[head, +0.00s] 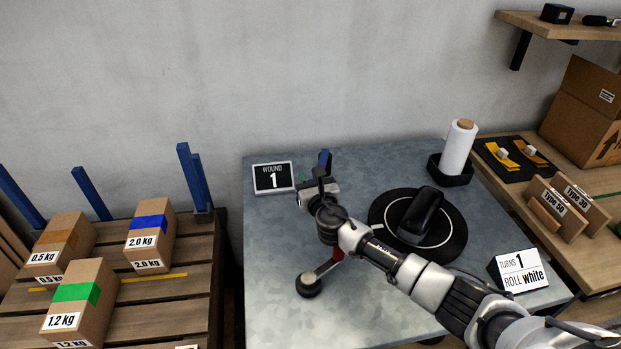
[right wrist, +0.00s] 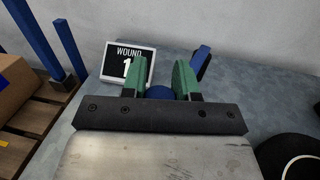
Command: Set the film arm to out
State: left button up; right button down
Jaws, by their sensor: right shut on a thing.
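The film arm (head: 326,267) shows in the head view as a thin grey bar running from a round black base (head: 309,285) on the grey table up towards a red part (head: 338,254). The rest of it is hidden behind my right wrist. The link between knob and bar is hidden. My left gripper is not in view.
A black turntable (head: 458,243) holds a dark object. A white film roll (head: 459,147) is at the back right, a "TURNS 1 ROLL white" sign (head: 520,270) at the front right. Weighted boxes (head: 150,235) stand left.

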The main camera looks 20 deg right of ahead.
jog(key=c, duration=0.8)
grip_release()
jog(key=shift+w, duration=0.1)
jog(key=shift+c, duration=0.2)
jog(key=s, duration=0.7)
jog(key=shift+s+p, duration=0.3)
jog(key=shift+p, duration=0.1)
jog(key=shift+a, duration=0.15)
